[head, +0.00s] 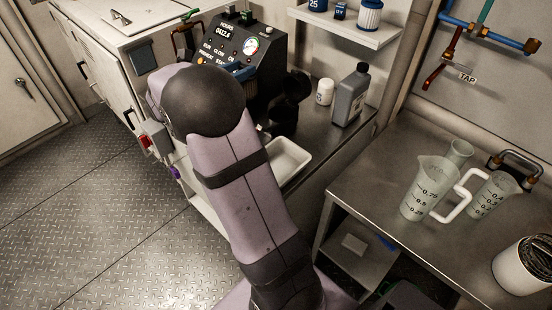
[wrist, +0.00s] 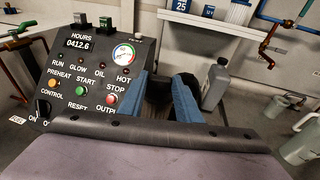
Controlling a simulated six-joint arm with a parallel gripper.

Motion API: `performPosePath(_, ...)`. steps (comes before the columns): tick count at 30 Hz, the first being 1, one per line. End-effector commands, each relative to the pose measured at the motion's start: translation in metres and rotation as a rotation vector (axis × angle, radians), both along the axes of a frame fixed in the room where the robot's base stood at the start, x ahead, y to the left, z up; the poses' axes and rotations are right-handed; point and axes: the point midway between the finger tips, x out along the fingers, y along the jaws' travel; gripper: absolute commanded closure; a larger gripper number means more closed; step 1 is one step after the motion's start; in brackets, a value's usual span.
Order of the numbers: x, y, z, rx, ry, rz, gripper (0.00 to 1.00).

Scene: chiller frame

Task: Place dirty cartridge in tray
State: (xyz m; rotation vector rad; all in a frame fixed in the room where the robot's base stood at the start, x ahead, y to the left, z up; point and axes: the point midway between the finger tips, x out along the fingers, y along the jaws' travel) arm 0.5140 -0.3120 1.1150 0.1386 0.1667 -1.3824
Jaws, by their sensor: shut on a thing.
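My gripper (wrist: 161,84) shows in the wrist view as two blue fingers beside the control panel. They are shut on a dark thing (wrist: 159,97), which looks like the dirty cartridge. Its lower part is hidden behind the black edge in front of the camera. In the head view, a white shallow tray (head: 292,158) lies on the metal bench, partly hidden by my arm. It looks empty where it shows.
A control panel (head: 236,45) with gauge and buttons stands behind my arm. A grey bottle (head: 350,97) and a small white jar (head: 325,92) stand right of it. A shelf (head: 345,28) holds blue-and-white filters. Measuring jugs (head: 425,190) stand on the right-hand bench.

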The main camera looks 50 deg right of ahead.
Motion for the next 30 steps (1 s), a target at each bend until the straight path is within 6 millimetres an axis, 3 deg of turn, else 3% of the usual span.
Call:
performPosePath(1,0.001,0.02,0.009,0.002,0.008,0.038,1.0)
performPosePath(3,-0.005,0.037,0.002,0.0,0.009,0.066,1.0)
performPosePath(10,-0.056,0.071,-0.026,-0.001,0.011,0.074,1.0)
performPosePath(15,-0.116,0.069,-0.052,-0.001,0.007,-0.017,1.0)
performPosePath(21,-0.163,0.065,-0.058,-0.002,-0.001,-0.123,1.0)
performPosePath(30,-0.17,0.063,-0.052,0.0,0.002,-0.186,1.0)
